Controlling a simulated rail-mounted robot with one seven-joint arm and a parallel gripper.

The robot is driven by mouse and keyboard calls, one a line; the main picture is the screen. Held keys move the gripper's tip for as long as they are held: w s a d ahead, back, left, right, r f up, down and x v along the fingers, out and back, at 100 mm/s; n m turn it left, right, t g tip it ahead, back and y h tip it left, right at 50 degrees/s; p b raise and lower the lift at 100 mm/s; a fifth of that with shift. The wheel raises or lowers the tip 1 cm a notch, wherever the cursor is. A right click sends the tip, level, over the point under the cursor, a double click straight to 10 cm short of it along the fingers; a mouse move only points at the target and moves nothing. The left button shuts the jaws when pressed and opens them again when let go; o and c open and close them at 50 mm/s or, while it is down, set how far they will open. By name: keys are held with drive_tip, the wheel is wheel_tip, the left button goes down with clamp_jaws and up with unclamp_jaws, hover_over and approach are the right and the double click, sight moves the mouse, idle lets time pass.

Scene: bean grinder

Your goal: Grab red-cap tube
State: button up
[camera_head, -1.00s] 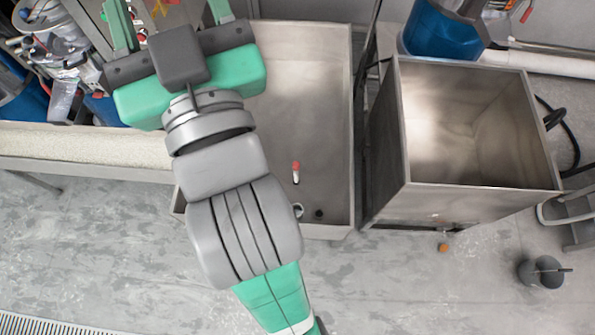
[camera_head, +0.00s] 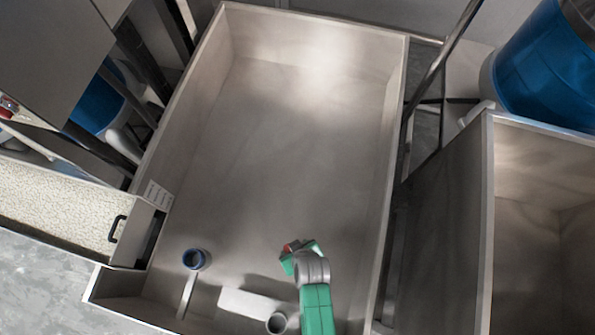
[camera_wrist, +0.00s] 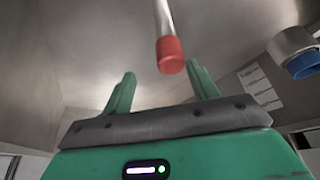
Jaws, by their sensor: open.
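The tube (camera_wrist: 165,18) shows in the wrist view as a pale shaft coming down from the top edge. Its red cap (camera_wrist: 170,55) points toward my gripper (camera_wrist: 160,70). The cap is level with the two green fingertips and nearer the right one. I cannot tell whether it is between the fingers or just beyond them. My gripper is open. In the head view, my gripper (camera_head: 298,256) is low inside the metal basin (camera_head: 398,120), right of centre near the front. A small red spot, likely the cap (camera_head: 291,246), shows at it; the tube's shaft is hidden there.
A pipe fitting with a dark blue ring (camera_head: 195,259) stands at the basin's front left. A round fitting (camera_head: 277,323) is at the front edge. A deep metal bin (camera_head: 488,220) and a blue barrel (camera_head: 545,65) are at the right. The basin's back is clear.

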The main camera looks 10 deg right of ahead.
drive_tip(key=f, duration=0.2)
drive_tip(key=a+b, duration=0.1)
drive_tip(key=shift+s+f, duration=0.25)
drive_tip(key=shift+f, duration=0.15)
drive_tip(key=shift+w, duration=0.2)
drive_tip(key=b+x, duration=0.2)
drive_tip(key=x, duration=0.1)
drive_tip(key=b+x, duration=0.1)
drive_tip(key=shift+s+a+f+b, duration=0.15)
drive_tip(key=shift+a+f+b, duration=0.15)
drive_tip(key=shift+a+f, duration=0.05)
drive_tip(key=shift+w+f, duration=0.2)
drive_tip(key=shift+f, duration=0.05)
drive_tip(key=shift+r, duration=0.15)
clamp_jaws()
